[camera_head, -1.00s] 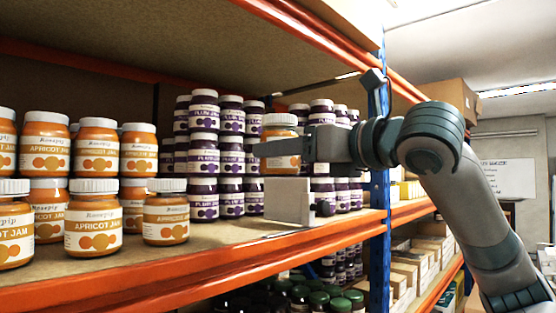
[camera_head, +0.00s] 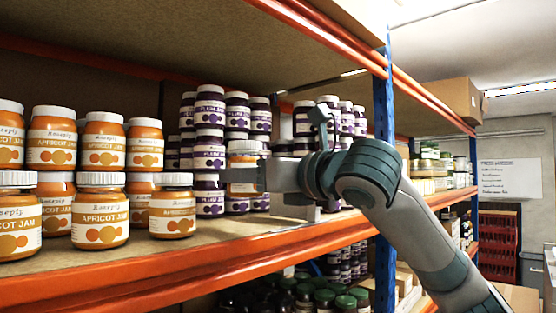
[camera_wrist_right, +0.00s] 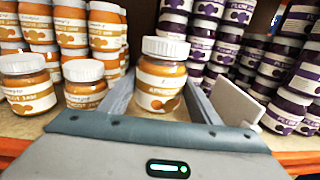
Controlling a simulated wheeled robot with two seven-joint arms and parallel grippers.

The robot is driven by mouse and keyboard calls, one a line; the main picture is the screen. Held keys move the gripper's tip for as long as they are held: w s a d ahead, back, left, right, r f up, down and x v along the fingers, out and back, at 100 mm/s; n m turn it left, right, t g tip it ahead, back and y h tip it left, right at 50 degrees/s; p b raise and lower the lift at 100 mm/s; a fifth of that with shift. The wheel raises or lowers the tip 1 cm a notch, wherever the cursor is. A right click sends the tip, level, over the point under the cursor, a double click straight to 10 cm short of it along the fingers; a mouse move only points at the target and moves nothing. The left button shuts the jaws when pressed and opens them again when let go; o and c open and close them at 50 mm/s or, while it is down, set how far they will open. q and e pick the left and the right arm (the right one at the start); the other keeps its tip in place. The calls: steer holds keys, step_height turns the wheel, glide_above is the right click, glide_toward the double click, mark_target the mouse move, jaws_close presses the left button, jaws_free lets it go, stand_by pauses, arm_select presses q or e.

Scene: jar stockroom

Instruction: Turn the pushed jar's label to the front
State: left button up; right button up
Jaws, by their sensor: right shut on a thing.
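The held apricot jam jar (camera_head: 244,160) has a white lid and a white label. My right gripper (camera_head: 246,178) is shut around its middle, coming from the right. In the head view only part of the label shows; the finger covers the lower part. My left gripper is not in view.
Apricot jars (camera_head: 101,215) stand in stacked rows at the left of the shelf (camera_head: 205,245). Stacked plum jars (camera_head: 209,150) stand behind and right of the held jar. A pale panel (camera_wrist_right: 238,101) is close beside the right finger. A blue post (camera_head: 384,130) stands at the right.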

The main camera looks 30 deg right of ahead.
mark_target(232, 191)
steer(key=w+a+f, duration=0.2)
steer(key=f, duration=0.1)
steer(key=shift+w+a, duration=0.25)
steer(key=shift+a, duration=0.15)
steer(key=shift+r, duration=0.1)
steer(key=shift+b, duration=0.3)
